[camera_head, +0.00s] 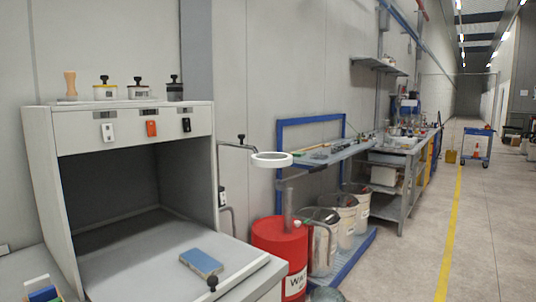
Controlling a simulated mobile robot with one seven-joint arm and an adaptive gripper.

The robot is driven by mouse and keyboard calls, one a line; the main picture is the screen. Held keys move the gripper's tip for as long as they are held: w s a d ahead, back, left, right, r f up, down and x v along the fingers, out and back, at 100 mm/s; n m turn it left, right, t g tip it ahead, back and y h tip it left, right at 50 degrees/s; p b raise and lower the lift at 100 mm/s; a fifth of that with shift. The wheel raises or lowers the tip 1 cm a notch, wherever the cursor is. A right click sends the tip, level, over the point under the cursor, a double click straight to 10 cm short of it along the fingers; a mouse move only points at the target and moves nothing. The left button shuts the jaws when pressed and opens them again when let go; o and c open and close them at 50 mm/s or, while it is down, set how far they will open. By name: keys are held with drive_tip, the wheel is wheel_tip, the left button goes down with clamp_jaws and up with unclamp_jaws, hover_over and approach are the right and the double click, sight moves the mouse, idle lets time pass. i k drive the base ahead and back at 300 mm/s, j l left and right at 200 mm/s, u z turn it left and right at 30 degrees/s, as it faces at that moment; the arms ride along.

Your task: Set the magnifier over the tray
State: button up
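The magnifier is a white ring lens (271,160) on a thin dark jointed arm at the right side of a grey open-fronted booth (127,112). The ring hangs level, outside the booth, to the right of its front shelf and above a red drum. My gripper is not in view.
A red drum (281,250) stands right of the booth, with several pale buckets (342,215) beside it. A blue-framed bench (325,156) is behind them. The floor (415,240) at the right is clear along a yellow line.

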sight(281, 160)
drive_tip(key=i+l+u, duration=0.25)
drive_tip(key=i+l, duration=0.15)
drive_tip(key=i+l+u, duration=0.25)
drive_tip(key=l, duration=0.25)
drive_tip(key=i, duration=0.1)
